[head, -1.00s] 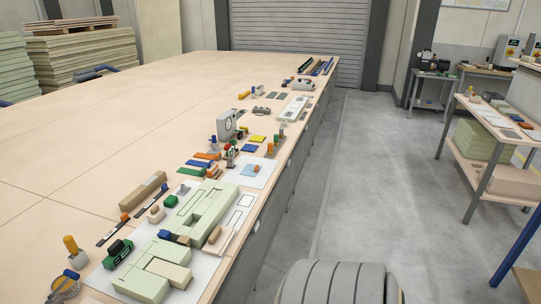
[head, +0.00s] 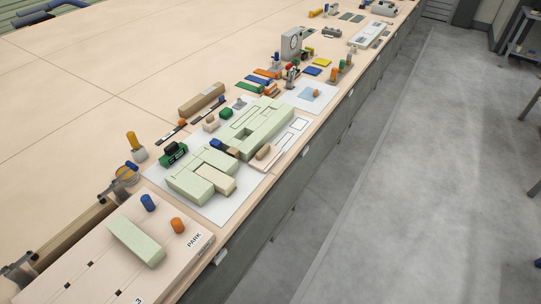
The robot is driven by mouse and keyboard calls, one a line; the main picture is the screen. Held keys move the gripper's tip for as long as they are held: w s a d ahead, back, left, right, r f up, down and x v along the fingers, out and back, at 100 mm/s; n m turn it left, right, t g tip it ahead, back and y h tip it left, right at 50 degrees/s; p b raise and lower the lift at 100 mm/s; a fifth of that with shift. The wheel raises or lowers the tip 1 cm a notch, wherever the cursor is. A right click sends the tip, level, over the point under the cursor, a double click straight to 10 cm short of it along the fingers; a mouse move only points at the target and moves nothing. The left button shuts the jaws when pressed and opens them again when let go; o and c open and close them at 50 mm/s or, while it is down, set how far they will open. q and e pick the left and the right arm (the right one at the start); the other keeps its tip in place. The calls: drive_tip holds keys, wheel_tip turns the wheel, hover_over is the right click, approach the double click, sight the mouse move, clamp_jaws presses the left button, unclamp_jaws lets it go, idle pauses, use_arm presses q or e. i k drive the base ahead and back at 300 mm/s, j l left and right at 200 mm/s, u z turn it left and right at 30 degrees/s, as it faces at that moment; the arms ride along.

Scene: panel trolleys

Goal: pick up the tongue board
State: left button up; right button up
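Several pale green boards lie on the long bench. Fitted or stepped pale green pieces (head: 262,122) with slots lie on a white sheet. A nearer pale green piece (head: 190,187) is beside them, with a paler cream-green block (head: 218,179) against it. Another pale green block (head: 136,243) lies alone on a light board (head: 97,267) marked "PARK" and "3". I cannot tell for certain which piece is the tongue board. Neither of my grippers is in view.
A blue peg (head: 148,203) and an orange peg (head: 178,226) stand on the marked board. A green tool (head: 174,154), a brown bar (head: 201,100) and a grey dial device (head: 293,44) are on the bench.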

sight(265, 158)
drive_tip(key=u, duration=0.3)
drive_tip(key=i+l+u, duration=0.25)
drive_tip(key=l+u, duration=0.3)
drive_tip(key=i+l+u, duration=0.25)
drive_tip(key=k+l, duration=0.1)
